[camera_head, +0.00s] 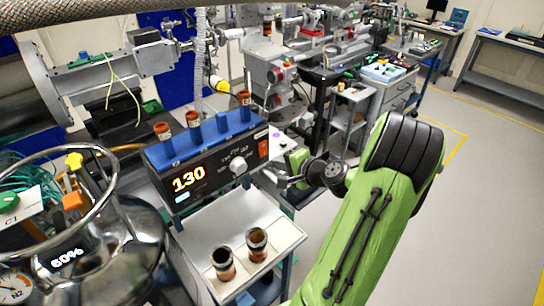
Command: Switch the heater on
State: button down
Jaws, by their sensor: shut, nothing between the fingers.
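The heater (215,172) is a dark box with a blue block on top, standing on a light cart. Its front shows a lit orange "130", a small lit cyan mark, a pale round knob (238,166) and an orange switch (262,149) at the right end. Several brown-red vials (244,105) stand in the blue block. My gripper (272,177) is just right of and in front of the heater's right end, close to the switch. It is shut and empty. Its fingertips are small in the picture, and I cannot tell whether they touch the heater.
Two open brown jars (257,243) stand on the cart top (205,225) before the heater. A shiny N2 dewar (105,255) fills the lower left. Beamline equipment and carts stand behind. The floor (480,180) at the right is free.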

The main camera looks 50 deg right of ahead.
aim_at(265, 156)
jog(key=w, duration=0.3)
jog(key=shift+w+d+f+p, duration=0.1)
jog(key=shift+w+d+p, duration=0.1)
jog(key=shift+w+p, duration=0.1)
jog(key=shift+f, duration=0.15)
